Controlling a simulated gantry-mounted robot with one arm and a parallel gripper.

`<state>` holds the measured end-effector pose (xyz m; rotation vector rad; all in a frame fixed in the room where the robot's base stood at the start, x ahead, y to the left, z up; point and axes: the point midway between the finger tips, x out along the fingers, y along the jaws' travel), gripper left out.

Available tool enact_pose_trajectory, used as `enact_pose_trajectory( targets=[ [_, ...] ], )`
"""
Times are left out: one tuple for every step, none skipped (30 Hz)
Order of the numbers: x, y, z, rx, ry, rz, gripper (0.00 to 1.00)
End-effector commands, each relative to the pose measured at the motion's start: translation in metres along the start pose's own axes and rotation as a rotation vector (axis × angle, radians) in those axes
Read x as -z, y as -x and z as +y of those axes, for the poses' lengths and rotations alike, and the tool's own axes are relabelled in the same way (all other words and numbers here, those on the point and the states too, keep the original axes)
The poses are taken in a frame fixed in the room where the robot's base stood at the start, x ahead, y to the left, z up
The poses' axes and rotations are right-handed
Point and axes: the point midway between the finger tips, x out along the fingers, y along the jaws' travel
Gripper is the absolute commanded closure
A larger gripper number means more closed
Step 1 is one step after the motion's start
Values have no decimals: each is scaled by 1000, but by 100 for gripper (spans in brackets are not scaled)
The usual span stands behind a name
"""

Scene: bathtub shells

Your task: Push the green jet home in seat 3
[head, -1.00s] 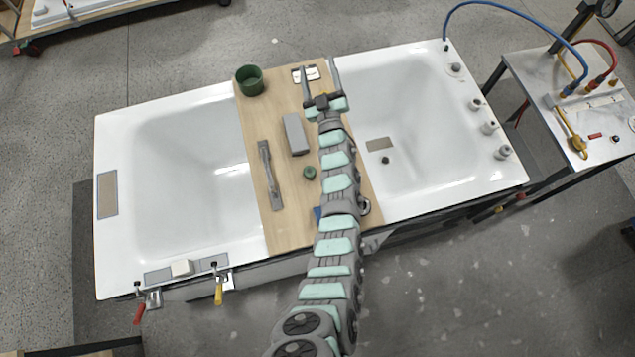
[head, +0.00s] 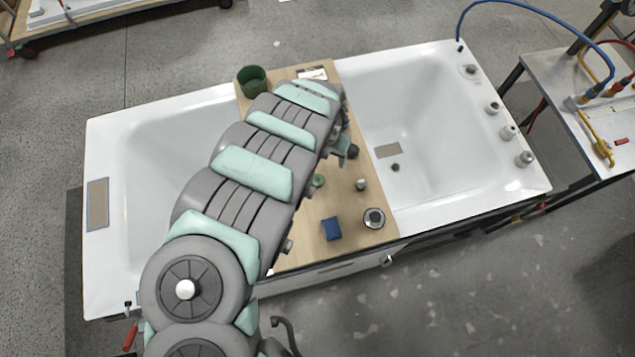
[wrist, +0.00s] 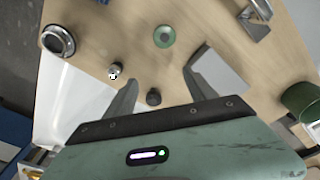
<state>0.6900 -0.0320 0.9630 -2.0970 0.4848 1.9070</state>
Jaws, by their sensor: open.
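A small round green part, which looks like the green jet (head: 318,180), sits on the wooden board (head: 348,203) laid across the bathtub. It is partly beside my arm in the head view. My gripper (wrist: 160,78) is open and empty above the board. A dark round knob (wrist: 153,97) shows between its fingers, not held. Which spot is seat 3 I cannot tell; several grey fittings stand on the tub's right rim (head: 508,132).
A side table (head: 590,130) with hoses stands at the right.

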Motion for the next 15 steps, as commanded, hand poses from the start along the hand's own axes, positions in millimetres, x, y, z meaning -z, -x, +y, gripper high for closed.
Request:
enact_pose_trajectory(
  targets=[
    [-17, 0, -10, 16, 0, -44, 36],
    [-25, 1, -14, 21, -1, -64, 36],
    [-32, 1, -16, 25, -1, -84, 36],
    [-36, 0, -18, 27, -2, -94, 36],
    [-39, -3, -18, 28, -2, -100, 36],
    [-41, -8, -18, 27, -3, -106, 36],
    [-42, -13, -18, 26, -3, -107, 36],
    [-43, -19, -17, 25, -4, -108, 36],
    [-44, -26, -16, 23, -3, -108, 36],
    [-45, -31, -16, 23, -3, -107, 36],
    [-44, -34, -17, 24, -3, -105, 36],
    [-44, -39, -18, 25, -1, -103, 36],
    [-44, -43, -18, 25, -2, -103, 36],
    [-44, -46, -18, 25, -2, -103, 36],
    [-45, -49, -18, 26, -4, -103, 36]
  ],
)
